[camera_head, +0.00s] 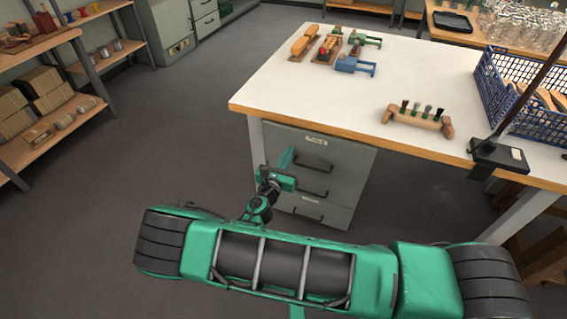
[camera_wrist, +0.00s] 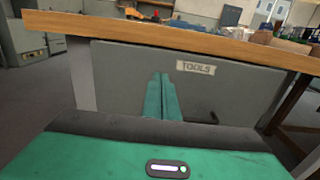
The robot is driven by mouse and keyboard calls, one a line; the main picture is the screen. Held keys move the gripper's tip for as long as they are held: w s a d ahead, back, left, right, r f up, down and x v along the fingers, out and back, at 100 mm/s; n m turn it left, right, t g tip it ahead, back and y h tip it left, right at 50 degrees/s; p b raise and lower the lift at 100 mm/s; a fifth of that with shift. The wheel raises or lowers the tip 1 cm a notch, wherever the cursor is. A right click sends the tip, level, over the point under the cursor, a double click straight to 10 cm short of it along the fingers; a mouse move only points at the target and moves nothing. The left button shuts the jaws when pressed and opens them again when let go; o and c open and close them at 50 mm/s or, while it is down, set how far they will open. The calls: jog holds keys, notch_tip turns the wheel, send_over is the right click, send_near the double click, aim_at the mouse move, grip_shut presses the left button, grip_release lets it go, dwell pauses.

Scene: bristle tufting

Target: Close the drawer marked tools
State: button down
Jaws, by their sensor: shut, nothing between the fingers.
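The drawer marked TOOLS (camera_wrist: 225,88) fills the middle of the wrist view as a grey front, with its label (camera_wrist: 195,68) near the top edge. In the head view it appears to be the top drawer (camera_head: 345,160) of a grey cabinet under the white table; its label is too small to read there. I cannot tell how far it stands out. My gripper (camera_head: 289,153) is green and shut, with nothing in it. In the wrist view its fingers (camera_wrist: 162,80) are together, pointing at the front left of the label; contact cannot be told.
The white table (camera_head: 330,100) overhangs the cabinet, its wooden edge just above my gripper. On it stand a brush holder (camera_head: 418,119), a blue crate (camera_head: 513,105) and a black stand base (camera_head: 498,155). Shelving (camera_head: 50,130) stands at the left; the grey floor (camera_head: 165,130) between is clear.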

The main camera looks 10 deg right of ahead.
aim_at(297, 138)
jog(key=shift+x, duration=2.9)
